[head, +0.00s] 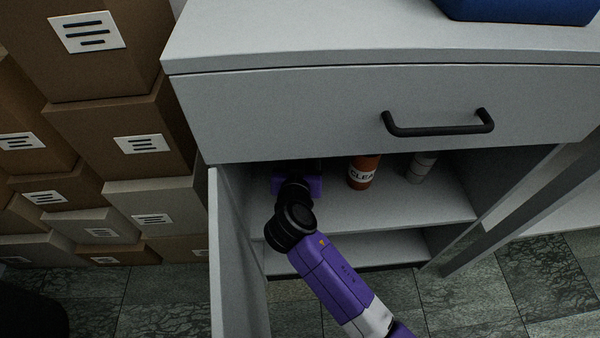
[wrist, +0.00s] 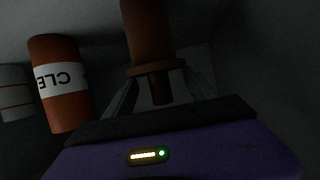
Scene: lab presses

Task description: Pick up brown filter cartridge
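The brown filter cartridge (wrist: 150,30) shows in the wrist view as a brown cylinder with a wider rim and a narrow neck, its far end cut off by the frame. The wrist view is upside down. My gripper (wrist: 161,82) points at it, with one dark finger on each side of the rim and neck. The fingers stand apart and I see no clear contact. In the head view my gripper (head: 298,185) reaches into the cabinet, left on the upper shelf. My arm and the cabinet top edge hide the cartridge there.
An orange can with a white label (head: 362,173) stands right of my gripper, with a pale can (head: 421,167) further right. The open door (head: 232,255) is at the left, the drawer (head: 390,112) above. Stacked boxes (head: 130,140) stand left of the cabinet.

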